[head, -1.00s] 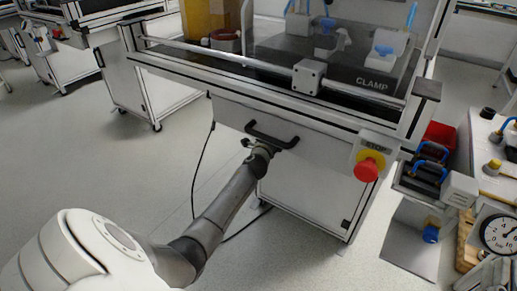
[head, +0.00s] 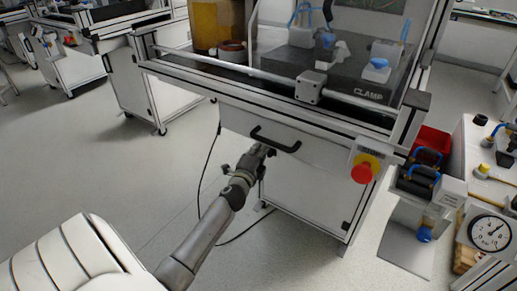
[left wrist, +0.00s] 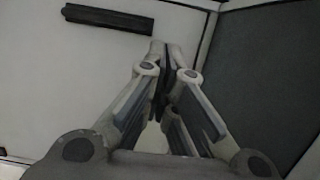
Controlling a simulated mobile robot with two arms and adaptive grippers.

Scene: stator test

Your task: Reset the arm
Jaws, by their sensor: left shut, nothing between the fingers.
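My left arm reaches in from the bottom left of the head view. Its gripper (head: 262,150) is just below the black drawer handle (head: 275,139) of the white test bench (head: 320,170). In the left wrist view the gripper's two fingers (left wrist: 163,60) are together with nothing between them. The handle (left wrist: 108,18) shows there at the upper left, apart from the fingertips. My right gripper is not in view.
A red stop button (head: 364,170) sits on the bench's right front corner. A bench at the right holds a red bin (head: 433,141) and a round gauge (head: 490,233). A black cable hangs beside the bench. Grey floor (head: 100,170) lies open at the left.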

